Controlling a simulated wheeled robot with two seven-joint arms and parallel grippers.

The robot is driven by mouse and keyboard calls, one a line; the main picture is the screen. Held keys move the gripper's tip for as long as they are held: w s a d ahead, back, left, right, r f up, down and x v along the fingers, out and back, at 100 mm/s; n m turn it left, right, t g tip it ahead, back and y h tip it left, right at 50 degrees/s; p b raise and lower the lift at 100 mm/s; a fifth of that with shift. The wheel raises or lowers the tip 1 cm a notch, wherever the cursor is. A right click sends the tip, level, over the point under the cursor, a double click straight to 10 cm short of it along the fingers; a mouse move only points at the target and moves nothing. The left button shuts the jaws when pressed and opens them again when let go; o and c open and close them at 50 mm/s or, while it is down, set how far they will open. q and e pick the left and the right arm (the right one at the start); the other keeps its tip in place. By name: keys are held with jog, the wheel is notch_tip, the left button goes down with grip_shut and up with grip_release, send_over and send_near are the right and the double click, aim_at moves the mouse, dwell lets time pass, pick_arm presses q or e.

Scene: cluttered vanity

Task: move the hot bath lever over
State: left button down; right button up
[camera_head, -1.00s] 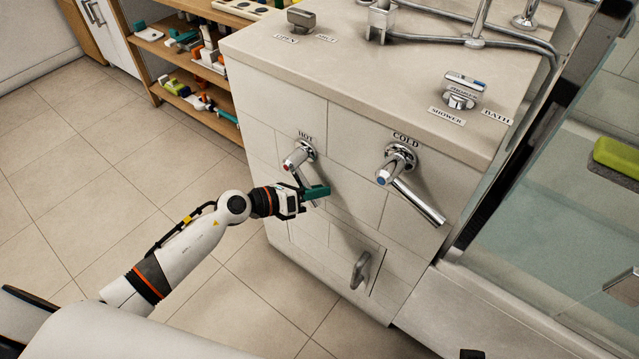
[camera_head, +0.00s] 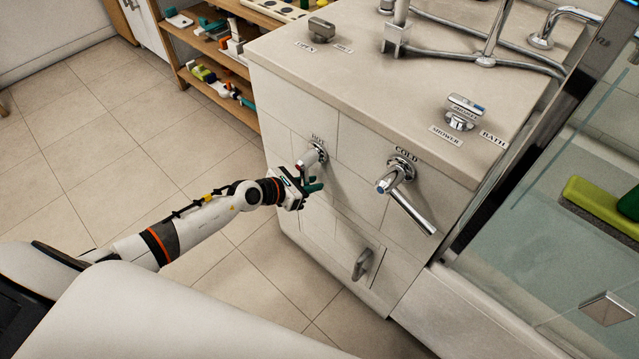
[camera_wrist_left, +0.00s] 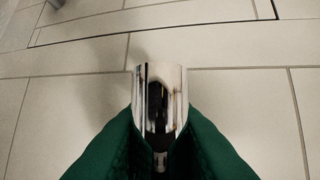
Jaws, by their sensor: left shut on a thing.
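The hot lever (camera_head: 312,158) is a chrome lever on the tiled front below the HOT label, at the left of the two taps. My left gripper (camera_head: 309,188), with green fingers, is at its lower end. In the left wrist view the chrome lever (camera_wrist_left: 160,95) stands between the two green fingers, which are shut on it. Part of the lever is hidden by the gripper in the head view. My right gripper is not in view.
The cold lever (camera_head: 408,197) sticks out down to the right of the hot one. A grey handle (camera_head: 362,264) is lower on the front. The shower/bath knob (camera_head: 462,112) is on the counter (camera_head: 380,90). Open floor (camera_head: 130,160) lies to the left.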

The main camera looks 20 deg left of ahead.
pick_arm(q)
jog(key=shift+w+a, duration=0.1)
jog(key=shift+a, duration=0.2)
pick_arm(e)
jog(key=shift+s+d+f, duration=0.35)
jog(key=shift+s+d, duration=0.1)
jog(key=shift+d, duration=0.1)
pick_arm(q)
jog(key=c, duration=1.5)
grip_release()
jog(key=shift+c, duration=0.2)
